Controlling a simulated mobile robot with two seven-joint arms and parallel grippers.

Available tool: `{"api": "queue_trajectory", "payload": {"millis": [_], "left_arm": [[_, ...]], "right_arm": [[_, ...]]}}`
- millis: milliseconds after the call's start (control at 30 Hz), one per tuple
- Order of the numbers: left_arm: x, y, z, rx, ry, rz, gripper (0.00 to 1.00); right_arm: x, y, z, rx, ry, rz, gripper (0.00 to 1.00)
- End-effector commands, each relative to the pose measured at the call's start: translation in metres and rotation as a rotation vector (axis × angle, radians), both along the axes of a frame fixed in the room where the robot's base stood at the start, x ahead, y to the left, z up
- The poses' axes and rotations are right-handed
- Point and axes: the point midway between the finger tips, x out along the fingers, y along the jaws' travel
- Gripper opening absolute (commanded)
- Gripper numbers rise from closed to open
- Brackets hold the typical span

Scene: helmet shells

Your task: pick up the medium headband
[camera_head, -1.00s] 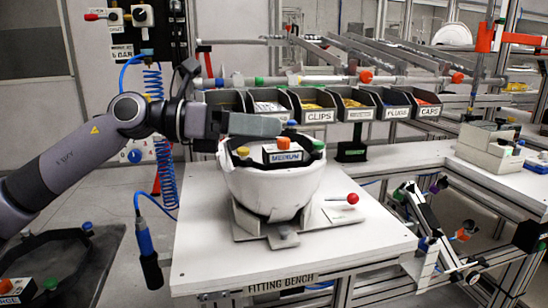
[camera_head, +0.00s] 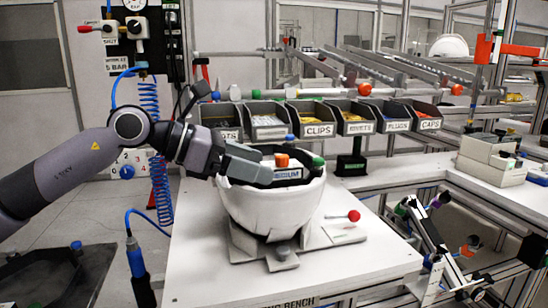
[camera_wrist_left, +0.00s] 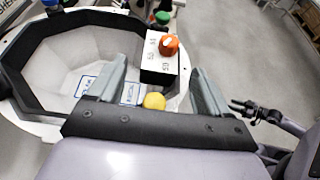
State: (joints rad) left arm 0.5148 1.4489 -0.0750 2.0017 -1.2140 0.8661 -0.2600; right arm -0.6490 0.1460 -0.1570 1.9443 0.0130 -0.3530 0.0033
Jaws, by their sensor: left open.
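The medium headband (camera_head: 264,158) sits inside the white helmet shell (camera_head: 272,207) on the fitting bench. Its block (camera_head: 289,174) reads "MEDIUM", partly covered, and carries an orange knob (camera_head: 282,160). A green knob shows at its right and a blue one behind. In the left wrist view its black angular band (camera_wrist_left: 45,23) lies at the left. My left gripper (camera_head: 248,163) is open at the shell's left rim and hides part of the headband. In the left wrist view its fingers (camera_wrist_left: 160,82) stand apart, with a yellow knob (camera_wrist_left: 154,101) between them and the white-topped block (camera_wrist_left: 158,62) beyond. I cannot tell whether they touch.
The fitting bench (camera_head: 205,245) is clear around the shell's stand. A red-knobbed lever (camera_head: 353,215) juts out at the stand's right. Labelled bins (camera_head: 318,129) line the back. A blue coiled hose (camera_head: 152,145) hangs at the left. Another dark piece (camera_head: 45,278) lies lower left.

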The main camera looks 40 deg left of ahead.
Motion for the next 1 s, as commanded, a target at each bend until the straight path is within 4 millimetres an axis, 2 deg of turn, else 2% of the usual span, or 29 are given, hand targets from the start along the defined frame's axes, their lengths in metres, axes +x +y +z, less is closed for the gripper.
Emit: {"api": "queue_trajectory", "payload": {"millis": [33, 200, 567, 700, 733, 767, 1000], "left_arm": [[0.003, -0.005, 0.003, -0.004, 0.001, -0.005, 0.79], [0.014, -0.013, -0.005, -0.004, -0.002, -0.001, 0.79], [0.018, -0.016, -0.010, -0.001, -0.002, 0.000, 0.79], [0.018, -0.016, -0.010, -0.001, -0.001, 0.000, 0.33], [0.018, -0.016, -0.010, -0.001, -0.001, 0.000, 0.23], [0.018, -0.016, -0.010, -0.001, -0.001, 0.000, 0.19], [0.018, -0.016, -0.010, 0.000, -0.002, 0.001, 0.18]], "right_arm": [[-0.001, 0.000, 0.011, 0.000, 0.001, 0.000, 0.43], [0.000, 0.001, 0.020, 0.003, 0.000, -0.002, 0.43], [0.000, 0.003, 0.022, 0.007, -0.002, -0.004, 0.43], [0.000, 0.003, 0.022, 0.007, -0.002, -0.004, 0.43], [0.000, 0.003, 0.023, 0.008, -0.001, -0.003, 0.43], [0.000, 0.003, 0.023, 0.008, -0.001, -0.003, 0.43], [0.000, 0.003, 0.023, 0.008, -0.002, -0.003, 0.43]]}}
